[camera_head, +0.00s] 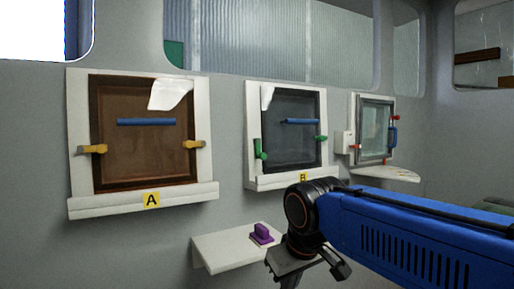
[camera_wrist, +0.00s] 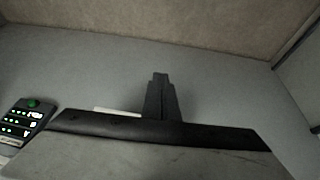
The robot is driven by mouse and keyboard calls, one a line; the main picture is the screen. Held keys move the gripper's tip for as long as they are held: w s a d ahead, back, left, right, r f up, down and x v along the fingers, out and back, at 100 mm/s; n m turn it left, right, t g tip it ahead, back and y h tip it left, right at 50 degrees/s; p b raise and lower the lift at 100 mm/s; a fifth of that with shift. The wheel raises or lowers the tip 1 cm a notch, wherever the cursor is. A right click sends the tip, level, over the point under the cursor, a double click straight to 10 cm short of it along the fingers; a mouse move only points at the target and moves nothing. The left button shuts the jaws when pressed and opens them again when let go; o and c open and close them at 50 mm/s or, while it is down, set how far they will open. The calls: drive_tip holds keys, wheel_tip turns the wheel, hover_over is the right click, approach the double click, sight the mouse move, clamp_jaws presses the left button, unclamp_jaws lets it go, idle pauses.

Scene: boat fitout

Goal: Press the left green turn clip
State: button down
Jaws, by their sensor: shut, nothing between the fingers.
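The left green turn clip (camera_head: 260,150) is on the left side of the white frame of window B (camera_head: 252,120). It stands upright, with its lower end jutting out. A second green clip (camera_head: 321,139) lies sideways on the right side of that frame. My gripper (camera_wrist: 160,78) is shut and empty in the wrist view, with its fingers pointing at a plain grey wall. Neither green clip can be made out in the wrist view.
Window A (camera_head: 140,203) with yellow clips is at the left. A smaller window (camera_head: 374,130) with red clips is farther right. A white shelf (camera_head: 222,254) below holds a purple block (camera_head: 261,234). A dark panel with green lights (camera_wrist: 28,118) shows in the wrist view.

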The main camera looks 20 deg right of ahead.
sight(261, 149)
drive_tip(key=w+r+h, duration=0.1)
drive_tip(key=w+r, duration=1.3)
drive_tip(key=r, duration=0.5)
drive_tip(key=w+r+h, duration=0.2)
drive_tip(key=w+r, duration=1.3)
drive_tip(key=r, duration=0.4)
drive_tip(key=shift+d+r, duration=0.35)
drive_tip(key=shift+d, duration=0.05)
drive_tip(key=w+d+f, duration=0.4)
drive_tip(key=d+f, duration=0.3)
drive_tip(key=f, duration=0.3)
drive_tip(key=shift+w+f, duration=0.15)
drive_tip(key=shift+w, duration=0.05)
